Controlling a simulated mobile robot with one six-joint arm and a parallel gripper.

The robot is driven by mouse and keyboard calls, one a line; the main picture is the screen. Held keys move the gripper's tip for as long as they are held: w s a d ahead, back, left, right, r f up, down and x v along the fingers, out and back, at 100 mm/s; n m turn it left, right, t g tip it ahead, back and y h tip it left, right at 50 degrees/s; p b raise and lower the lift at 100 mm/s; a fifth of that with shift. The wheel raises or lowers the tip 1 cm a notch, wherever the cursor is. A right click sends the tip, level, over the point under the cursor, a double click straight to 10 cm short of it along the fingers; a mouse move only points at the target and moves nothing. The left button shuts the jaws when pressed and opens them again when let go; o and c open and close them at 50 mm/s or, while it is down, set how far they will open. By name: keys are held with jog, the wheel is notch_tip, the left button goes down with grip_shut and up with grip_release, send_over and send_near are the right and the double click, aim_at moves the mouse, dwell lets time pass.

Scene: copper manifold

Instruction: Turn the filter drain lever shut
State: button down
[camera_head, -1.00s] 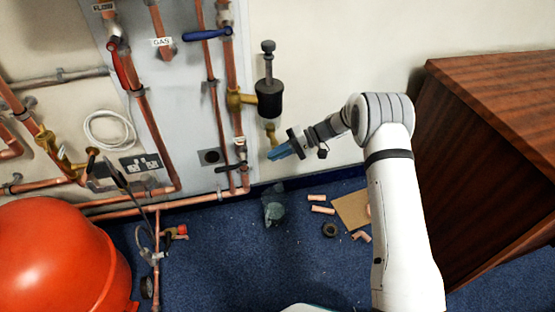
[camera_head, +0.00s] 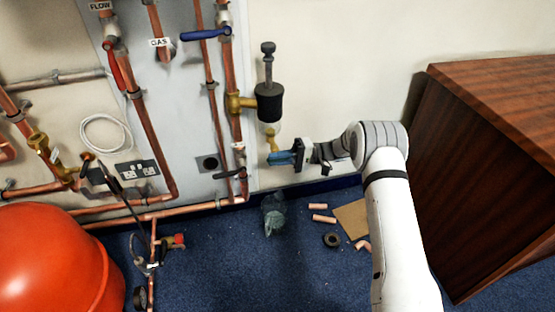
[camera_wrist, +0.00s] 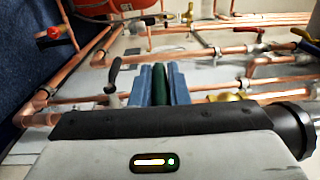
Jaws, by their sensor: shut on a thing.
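The filter (camera_head: 269,100) is a black cylinder on a brass fitting on the copper pipe at the wall in the head view. Its brass drain (camera_head: 271,138) hangs below it. My gripper (camera_head: 275,158) is just beneath the drain, coming from the right, with blue fingers. In the wrist view my gripper (camera_wrist: 154,86) is closed around a dark green lever (camera_wrist: 159,86), which I take to be the drain lever. The lever is hidden behind the fingers in the head view, so its exact angle is hard to tell.
A black-handled valve (camera_head: 231,174) is close to the left of my fingers and also shows in the wrist view (camera_wrist: 112,76). A blue lever (camera_head: 205,34) is higher up. A wooden cabinet (camera_head: 490,170) stands at the right. Copper offcuts (camera_head: 324,218) lie on the blue floor.

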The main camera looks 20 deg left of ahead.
jog(key=shift+s+f, duration=0.1)
jog(key=c, duration=1.5)
grip_release()
jog(key=shift+o, duration=0.2)
jog(key=shift+d, duration=0.1)
jog(key=p+v, duration=0.2)
jog(key=v, duration=0.5)
jog(key=shift+w+d, duration=0.25)
jog(key=s+d+r+m+t+h+p, duration=0.1)
jog(key=s+d+r+h+p, duration=0.3)
jog(key=r, duration=0.6)
jog(key=s+d+r+m+t+h+p, duration=0.1)
jog(key=s+d+r+t+p, duration=0.1)
jog(key=r+p, duration=0.6)
jog(key=s+d+r+m+t+h+p, duration=0.1)
jog(key=s+d+r+h+p, duration=0.15)
jog(key=r, duration=0.95)
jog(key=s+d+r+m+t+h+p, duration=0.3)
jog(key=s+d+r+t+h+p, duration=0.5)
jog(key=s+d+r+p, duration=1.1)
jog(key=s+d+r, duration=0.1)
jog(key=s+r, duration=0.3)
jog(key=shift+d+r, duration=0.2)
jog(key=shift+r, duration=0.15)
